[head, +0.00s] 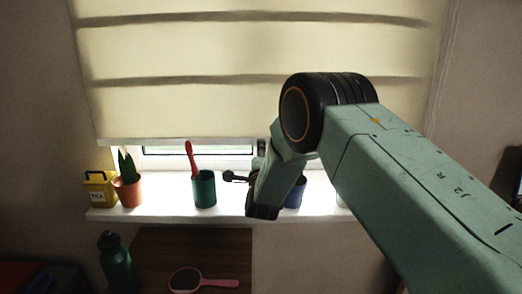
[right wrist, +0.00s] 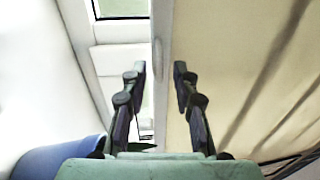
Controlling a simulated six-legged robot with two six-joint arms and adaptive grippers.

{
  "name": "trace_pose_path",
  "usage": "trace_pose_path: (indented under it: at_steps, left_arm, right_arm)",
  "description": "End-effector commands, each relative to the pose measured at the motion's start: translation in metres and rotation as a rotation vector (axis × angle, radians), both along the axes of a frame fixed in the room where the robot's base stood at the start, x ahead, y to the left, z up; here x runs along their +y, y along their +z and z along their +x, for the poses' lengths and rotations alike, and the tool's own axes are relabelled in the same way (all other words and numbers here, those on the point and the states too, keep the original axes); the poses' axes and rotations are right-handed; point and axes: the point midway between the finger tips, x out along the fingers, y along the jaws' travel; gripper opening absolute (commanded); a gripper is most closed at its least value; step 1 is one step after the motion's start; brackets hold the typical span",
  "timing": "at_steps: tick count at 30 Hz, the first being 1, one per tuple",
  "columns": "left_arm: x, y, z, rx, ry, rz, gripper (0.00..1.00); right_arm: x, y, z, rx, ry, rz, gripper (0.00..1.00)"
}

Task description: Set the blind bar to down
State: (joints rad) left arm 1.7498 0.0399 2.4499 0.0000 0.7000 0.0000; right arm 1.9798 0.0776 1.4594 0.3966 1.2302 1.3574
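The blind bar (head: 180,142) is a pale strip along the lower edge of the cream blind (head: 190,110), above the sill with a gap of window showing below. My right arm comes in from the right, and its gripper (head: 246,163) is near the bar, partly hidden by its own arm. In the right wrist view the gripper (right wrist: 160,70) is open, with a dark finger either side of the pale bar (right wrist: 162,40). I cannot tell whether either finger touches it. My left gripper is not in view.
A bottle (head: 116,262) and pink brush (head: 190,280) are below.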

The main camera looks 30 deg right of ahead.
Motion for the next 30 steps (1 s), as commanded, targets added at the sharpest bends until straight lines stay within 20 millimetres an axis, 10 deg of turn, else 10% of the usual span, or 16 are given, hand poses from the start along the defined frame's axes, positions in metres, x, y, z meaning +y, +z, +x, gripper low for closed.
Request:
trace_pose_path:
  at_steps: [15,30]
  left_arm:
    - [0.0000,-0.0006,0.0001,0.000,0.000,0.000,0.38]
    - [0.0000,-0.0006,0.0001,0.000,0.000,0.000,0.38]
  right_arm:
    - [-0.0062,0.0013,0.0118,0.003,0.001,-0.001,0.28]
    - [-0.0059,0.0015,0.0117,0.002,0.001,-0.001,0.00]
